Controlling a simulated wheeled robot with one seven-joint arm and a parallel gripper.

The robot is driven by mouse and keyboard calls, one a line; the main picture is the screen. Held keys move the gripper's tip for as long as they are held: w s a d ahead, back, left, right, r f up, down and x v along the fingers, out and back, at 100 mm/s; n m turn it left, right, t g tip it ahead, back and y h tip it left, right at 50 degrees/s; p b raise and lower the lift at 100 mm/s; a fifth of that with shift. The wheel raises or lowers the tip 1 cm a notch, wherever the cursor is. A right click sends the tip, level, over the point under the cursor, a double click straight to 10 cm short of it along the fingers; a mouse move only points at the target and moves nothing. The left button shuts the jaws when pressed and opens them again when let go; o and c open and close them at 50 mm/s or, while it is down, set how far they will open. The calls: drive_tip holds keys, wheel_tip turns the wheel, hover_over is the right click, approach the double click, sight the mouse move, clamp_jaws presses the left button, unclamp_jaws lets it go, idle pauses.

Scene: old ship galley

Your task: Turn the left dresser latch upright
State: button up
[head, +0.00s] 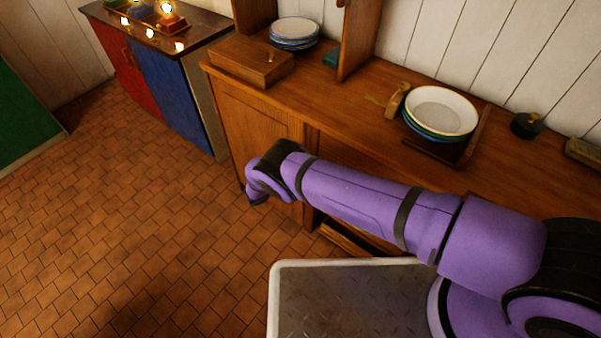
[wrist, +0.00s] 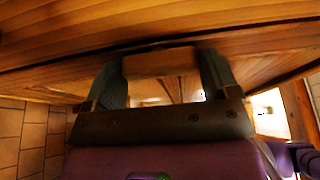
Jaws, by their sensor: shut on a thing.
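The wooden dresser (head: 262,122) stands along the wall in the head view, and my arm reaches across its front. In the wrist view my gripper (wrist: 163,78) has one dark finger on each side of a light wooden block, which looks like the left latch (wrist: 160,62). The fingers are shut on it, close against the dresser's wood. The block's turn relative to upright cannot be told from this close view. In the head view my wrist hides the latch and the fingertips.
The dresser top holds a wooden box (head: 251,61), stacked blue-rimmed plates (head: 294,33), a stack of larger plates (head: 440,111) and a dark round pot (head: 526,125). A red and blue cabinet (head: 170,92) with lit candles stands at the back left. The tiled floor (head: 130,210) is clear.

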idle(0.5)
drive_tip(key=o, duration=0.8)
drive_tip(key=shift+a, duration=0.1)
drive_tip(key=v, duration=1)
drive_tip(key=shift+s+a, duration=0.25)
drive_tip(key=shift+a, duration=0.05)
